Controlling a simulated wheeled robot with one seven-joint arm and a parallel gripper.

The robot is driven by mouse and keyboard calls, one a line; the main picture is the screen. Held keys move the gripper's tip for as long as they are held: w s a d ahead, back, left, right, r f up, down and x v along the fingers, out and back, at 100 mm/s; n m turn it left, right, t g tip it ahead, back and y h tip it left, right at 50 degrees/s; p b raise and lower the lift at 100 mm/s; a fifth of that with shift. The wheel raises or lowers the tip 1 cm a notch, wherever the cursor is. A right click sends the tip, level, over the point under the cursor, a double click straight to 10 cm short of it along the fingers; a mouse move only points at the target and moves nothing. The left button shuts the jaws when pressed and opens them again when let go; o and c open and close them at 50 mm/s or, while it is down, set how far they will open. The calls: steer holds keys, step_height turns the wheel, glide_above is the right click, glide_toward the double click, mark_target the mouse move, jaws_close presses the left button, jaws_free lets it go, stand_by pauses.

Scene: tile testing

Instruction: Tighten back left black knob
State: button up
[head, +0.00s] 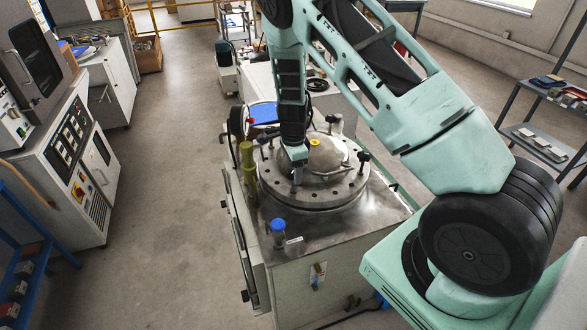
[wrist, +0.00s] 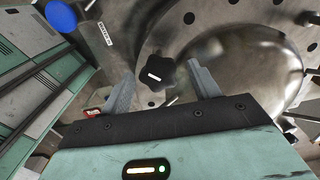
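A black star-shaped knob (wrist: 157,83) with a small white label shows between my gripper's two grey fingers in the wrist view. My gripper (wrist: 162,88) is open, one finger on each side of the knob, with visible gaps; I cannot tell how far it is above the knob. In the head view my gripper (head: 297,180) points down at the near left part of the round metal flange (head: 325,196), and hides that knob. Other black knobs stand on the flange's far edge (head: 333,119) and right side (head: 363,157).
A rounded metal dome (wrist: 270,65) rises beside the right finger. A blue-capped cylinder (head: 278,228) stands at the machine top's near left corner, and a tall yellow-green post (head: 248,175) at the left. Open floor (head: 170,200) lies left of the machine.

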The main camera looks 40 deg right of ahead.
step_height(320, 180, up, 17)
steer(key=b, duration=0.2)
steer(key=shift+r, duration=0.2)
stand_by(0.4)
stand_by(0.4)
steer(key=s+a+r+n+y, duration=0.1)
steer(key=s+a+r+n, duration=0.1)
steer(key=s+a+n, duration=0.55)
steer(key=s+a+r+n+y, duration=0.1)
steer(key=s+a+n, duration=0.35)
steer(key=a, duration=0.65)
steer(key=s+a+r+n, duration=0.1)
steer(key=s+a+n, duration=0.3)
steer(key=s+n, duration=0.4)
steer(key=s+a+r+n+h, duration=0.1)
steer(key=s+a+n, duration=0.2)
steer(key=s+n, duration=0.6)
steer(key=shift+s+a, duration=0.35)
steer(key=shift+s, duration=0.55)
steer(key=shift+r, duration=0.1)
